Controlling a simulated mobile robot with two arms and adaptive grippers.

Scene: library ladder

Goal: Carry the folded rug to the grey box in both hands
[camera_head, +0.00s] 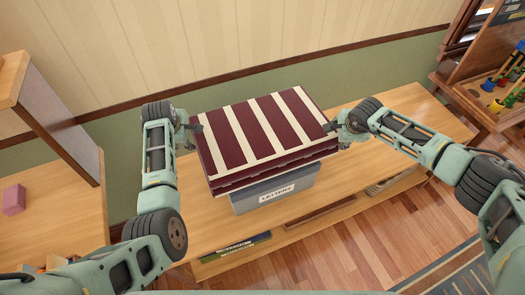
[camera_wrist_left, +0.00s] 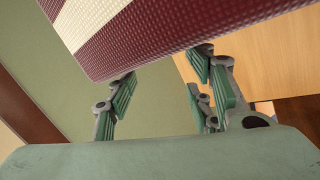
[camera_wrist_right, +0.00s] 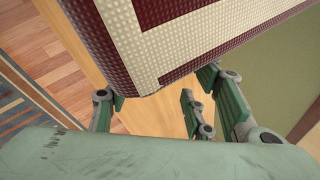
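The folded rug (camera_head: 262,130), maroon with cream stripes, lies flat over the grey box (camera_head: 290,184), which has a LETTERS label. The rug covers the box's top; I cannot tell whether it rests fully on it. My left gripper (camera_head: 191,128) is at the rug's left side. In the left wrist view its fingers (camera_wrist_left: 160,85) are spread, with tips close to the rug's edge (camera_wrist_left: 160,35). My right gripper (camera_head: 335,127) is at the rug's right side. In the right wrist view its fingers (camera_wrist_right: 165,95) are also spread beside the rug's edge (camera_wrist_right: 150,65). Contact is unclear in both.
The box stands on a long wooden bench (camera_head: 365,165) against the wall. A wooden shelf unit (camera_head: 55,115) with a pink block (camera_head: 14,198) is at left. A shelf with colourful toys (camera_head: 505,90) is at right. Items lie in the bench's lower shelf (camera_head: 235,245).

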